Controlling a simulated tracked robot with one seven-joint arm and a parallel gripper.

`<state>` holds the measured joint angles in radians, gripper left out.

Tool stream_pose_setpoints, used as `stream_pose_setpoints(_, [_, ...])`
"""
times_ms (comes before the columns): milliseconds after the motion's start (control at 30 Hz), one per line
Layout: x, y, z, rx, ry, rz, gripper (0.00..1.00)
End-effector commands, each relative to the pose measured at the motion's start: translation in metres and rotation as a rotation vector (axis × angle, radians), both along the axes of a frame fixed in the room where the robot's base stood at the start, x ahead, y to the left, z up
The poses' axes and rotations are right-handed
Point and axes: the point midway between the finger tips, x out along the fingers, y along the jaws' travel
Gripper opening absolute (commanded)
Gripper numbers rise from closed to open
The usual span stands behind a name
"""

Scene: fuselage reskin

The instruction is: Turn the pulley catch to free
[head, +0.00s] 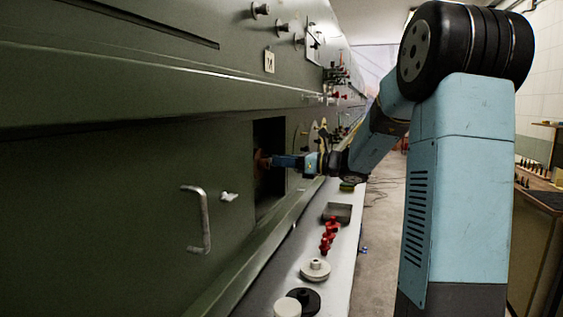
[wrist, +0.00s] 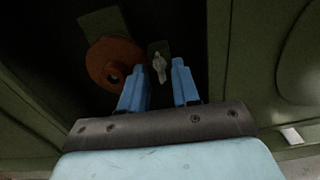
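The pulley (wrist: 112,64) is a round orange-brown disc with a dark centre hole, inside a dark opening in the green fuselage wall. It shows in the head view (head: 262,164) as a small orange-brown patch. The catch (wrist: 159,66) is a small pale metal tab on a dark green plate just right of the pulley. My gripper (wrist: 160,72) has its two blue fingers apart, with the catch showing between their tips and no contact visible. In the head view my gripper (head: 275,161) reaches into the opening from the right.
The opening (head: 270,130) has close side edges around my gripper. A metal handle (head: 204,220) and a small white latch (head: 229,197) are on the panel to its left.

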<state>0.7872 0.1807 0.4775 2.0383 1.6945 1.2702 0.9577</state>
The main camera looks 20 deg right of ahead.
Motion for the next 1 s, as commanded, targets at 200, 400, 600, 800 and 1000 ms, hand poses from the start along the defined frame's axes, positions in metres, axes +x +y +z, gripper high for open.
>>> stream_pose_setpoints(200, [0.0050,0.0070,-0.0001,0.001,0.001,0.000,0.31])
stream_pose_setpoints(400, [0.0049,0.0071,0.0000,0.000,0.000,0.000,0.31])
stream_pose_setpoints(600, [0.0049,0.0070,0.0001,0.000,0.000,0.000,0.14])
stream_pose_setpoints(800, [0.0048,0.0071,0.0002,0.000,0.000,0.000,0.00])
stream_pose_setpoints(1000, [0.0050,0.0070,0.0003,0.000,0.000,0.000,0.00])
